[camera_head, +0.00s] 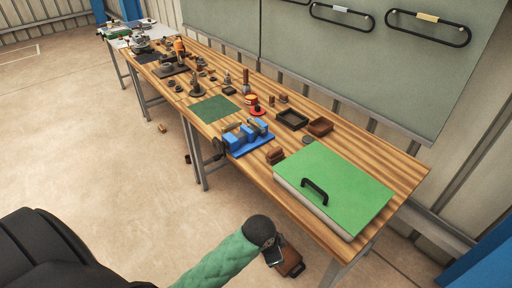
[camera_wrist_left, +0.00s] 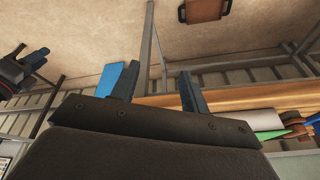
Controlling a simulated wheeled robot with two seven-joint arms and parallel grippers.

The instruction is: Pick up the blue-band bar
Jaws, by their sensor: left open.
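I cannot make out a blue band on any bar. My left gripper (camera_head: 274,257) is low in front of the bench, far from these bars. In the left wrist view its two fingers (camera_wrist_left: 160,88) stand apart with nothing between them. Another gripper (camera_wrist_left: 32,62), apparently my right, shows at that view's left edge; its jaw state is unclear.
The wooden bench (camera_head: 405,175) carries a green-topped case (camera_head: 345,185) with a black handle, a blue vise (camera_head: 248,138), dark trays (camera_head: 291,119) and several small parts. A brown case-like object (camera_head: 291,264) is on the floor beside the left gripper. The floor at left is mostly clear.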

